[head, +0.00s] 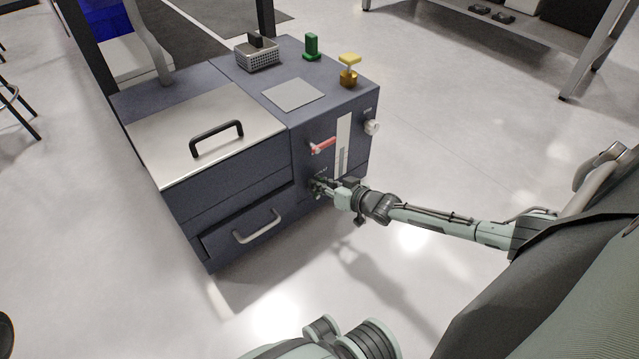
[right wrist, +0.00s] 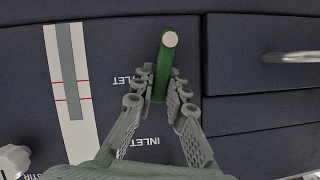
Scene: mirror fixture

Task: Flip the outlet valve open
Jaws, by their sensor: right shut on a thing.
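The dark blue machine (head: 236,170) has a red lever (head: 322,146) on its front panel, sticking out sideways. My right gripper (head: 320,186) is below that lever, at the same panel. In the right wrist view, my right gripper (right wrist: 160,92) has its two fingers on either side of a green lever (right wrist: 161,70) and is shut on it. The lever has a pale round end and points up in that view. The red lever is outside the wrist view. My left gripper is not in view.
A white level scale (head: 343,146) and a pale knob (head: 372,127) are right of the levers. A drawer handle (head: 257,227) and a lid handle (head: 216,138) stick out at the left. The floor right of the machine is clear.

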